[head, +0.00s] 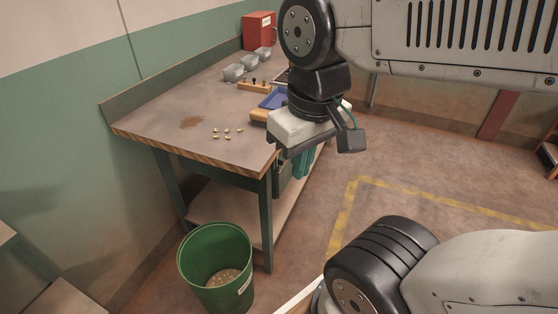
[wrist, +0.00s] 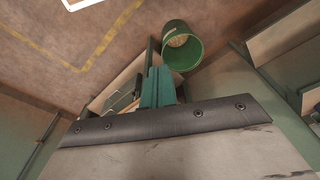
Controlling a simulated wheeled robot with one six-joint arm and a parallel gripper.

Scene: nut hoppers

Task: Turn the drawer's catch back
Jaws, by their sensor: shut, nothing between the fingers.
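My gripper (head: 302,172) hangs in front of the workbench's near right edge, its teal fingers pointing down and together. The fingers also show shut and empty in the wrist view (wrist: 158,78). In the head view, a dark green drawer housing (head: 283,177) under the bench top is partly hidden behind my gripper. In the wrist view, a dark green boxy part (wrist: 121,98), perhaps the same drawer, lies just left of the fingers. I cannot make out the catch in either view, nor whether the fingers touch anything.
The workbench (head: 160,112) carries several small brass nuts, grey bins (head: 233,73), a red box (head: 258,30) and a blue tray (head: 272,98). A green bucket (head: 214,246) stands on the floor by its front leg. Floor (head: 425,190) to the right is clear.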

